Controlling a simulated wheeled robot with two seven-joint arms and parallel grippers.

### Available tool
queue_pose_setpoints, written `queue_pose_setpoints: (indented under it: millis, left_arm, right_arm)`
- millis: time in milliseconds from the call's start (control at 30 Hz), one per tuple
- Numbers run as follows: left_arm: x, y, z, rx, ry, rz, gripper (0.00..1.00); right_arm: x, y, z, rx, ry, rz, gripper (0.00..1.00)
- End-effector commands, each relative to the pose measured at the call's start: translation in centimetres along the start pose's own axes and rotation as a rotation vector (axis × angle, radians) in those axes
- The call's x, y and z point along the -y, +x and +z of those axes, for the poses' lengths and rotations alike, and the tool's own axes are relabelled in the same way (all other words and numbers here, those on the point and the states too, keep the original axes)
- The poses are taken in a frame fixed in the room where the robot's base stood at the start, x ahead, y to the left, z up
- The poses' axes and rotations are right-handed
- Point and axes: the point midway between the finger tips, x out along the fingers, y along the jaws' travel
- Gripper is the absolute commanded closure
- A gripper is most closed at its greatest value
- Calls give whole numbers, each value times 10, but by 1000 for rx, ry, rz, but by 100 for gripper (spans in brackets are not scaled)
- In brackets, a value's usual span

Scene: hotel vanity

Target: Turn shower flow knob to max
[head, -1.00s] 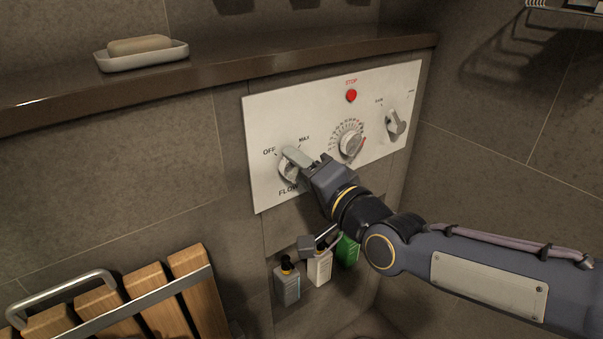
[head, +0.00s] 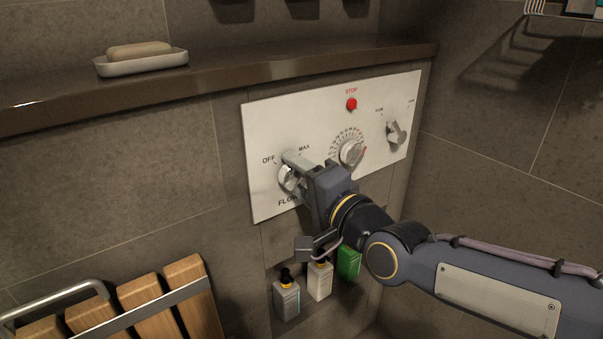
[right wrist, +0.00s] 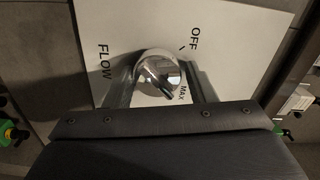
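The silver flow knob (head: 286,178) is at the left of a white control panel (head: 268,120), between the OFF, MAX and FLOW labels. My right gripper (head: 291,176) is at the panel with its fingers apart, one above and one below the knob. In the right wrist view the knob (right wrist: 157,72) sits between the two fingers, with narrow gaps that make firm contact hard to tell. Its ridge slants toward the MAX label there. My left gripper is not in view.
The panel also has a red STOP button (head: 351,104), a middle dial (head: 351,152) and a right-hand lever (head: 396,132). A brown ledge (head: 230,66) with a soap dish (head: 142,63) is above. Bottles (head: 287,299) stand below the panel, and a slatted wooden seat (head: 140,297) is lower left.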

Motion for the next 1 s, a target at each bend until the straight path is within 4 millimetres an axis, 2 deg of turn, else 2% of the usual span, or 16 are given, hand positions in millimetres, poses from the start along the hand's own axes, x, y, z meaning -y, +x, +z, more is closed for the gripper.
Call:
queue_pose_setpoints:
  millis: [33, 100, 133, 467, 633, 800, 1000]
  left_arm:
    - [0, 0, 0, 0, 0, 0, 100]
    - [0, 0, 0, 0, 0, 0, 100]
    - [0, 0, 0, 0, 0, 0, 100]
    - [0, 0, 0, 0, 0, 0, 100]
    - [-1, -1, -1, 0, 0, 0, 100]
    - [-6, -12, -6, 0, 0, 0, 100]
    - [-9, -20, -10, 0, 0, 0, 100]
  right_arm:
    - [1, 0, 1, 1, -1, -2, 44]
    - [1, 0, 0, 0, -1, -1, 34]
    - [0, 0, 0, 0, -1, 0, 34]
    - [-1, -5, -2, -3, -3, 2, 34]
    - [0, -30, -2, -5, -6, 2, 34]
    - [5, -58, -2, -3, -5, 1, 34]
    - [3, -77, -1, -1, -3, 1, 34]
